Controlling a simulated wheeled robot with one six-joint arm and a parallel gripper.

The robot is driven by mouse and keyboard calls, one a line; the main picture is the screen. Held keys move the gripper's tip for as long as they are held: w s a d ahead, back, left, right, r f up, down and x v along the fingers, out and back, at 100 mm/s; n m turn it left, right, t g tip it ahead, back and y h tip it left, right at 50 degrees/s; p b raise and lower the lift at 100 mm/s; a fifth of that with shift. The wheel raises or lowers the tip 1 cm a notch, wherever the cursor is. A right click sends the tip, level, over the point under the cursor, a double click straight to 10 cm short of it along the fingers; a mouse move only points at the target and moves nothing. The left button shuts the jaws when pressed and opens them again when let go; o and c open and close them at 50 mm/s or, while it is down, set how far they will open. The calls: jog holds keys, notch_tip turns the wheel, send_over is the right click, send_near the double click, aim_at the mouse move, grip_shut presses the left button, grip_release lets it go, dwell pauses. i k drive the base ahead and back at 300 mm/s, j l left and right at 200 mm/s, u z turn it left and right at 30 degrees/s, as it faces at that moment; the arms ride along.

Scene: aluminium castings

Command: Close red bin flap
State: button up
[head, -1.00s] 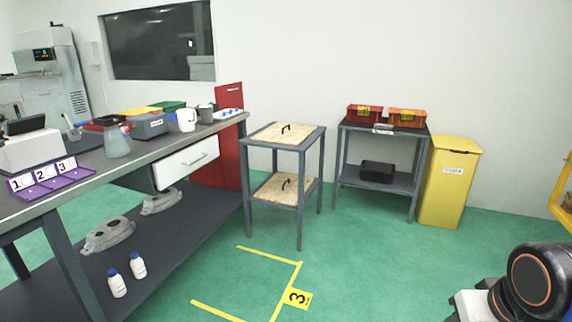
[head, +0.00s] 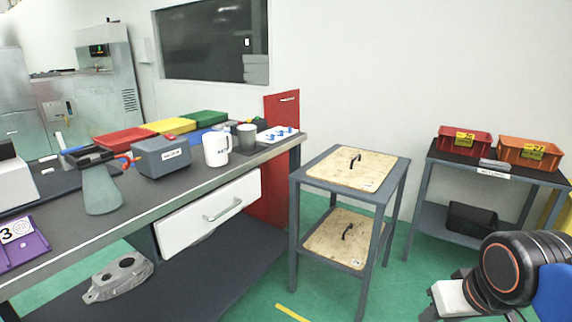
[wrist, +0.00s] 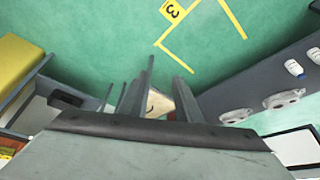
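A tall red bin (head: 266,196) stands on the floor behind the far end of the bench, against the wall. In the head view a red panel with a slot near its top (head: 282,112) stands upright above bench height; it appears to be the raised flap. The bench hides most of the bin's mouth. The red bin is not clear there.
A grey stand (head: 300,180) with wooden boards is right of the red bin. A shelf (head: 440,163) holds red and orange boxes. Green floor (head: 410,270) shows between them.

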aim_at(280, 109)
jog(key=i+u, duration=0.15)
jog(key=i, duration=0.35)
jog(key=i+l+u, duration=0.1)
jog(key=i, duration=0.4)
jog(key=i+l+u, duration=0.15)
jog(key=i+l, duration=0.15)
jog(key=i, duration=0.2)
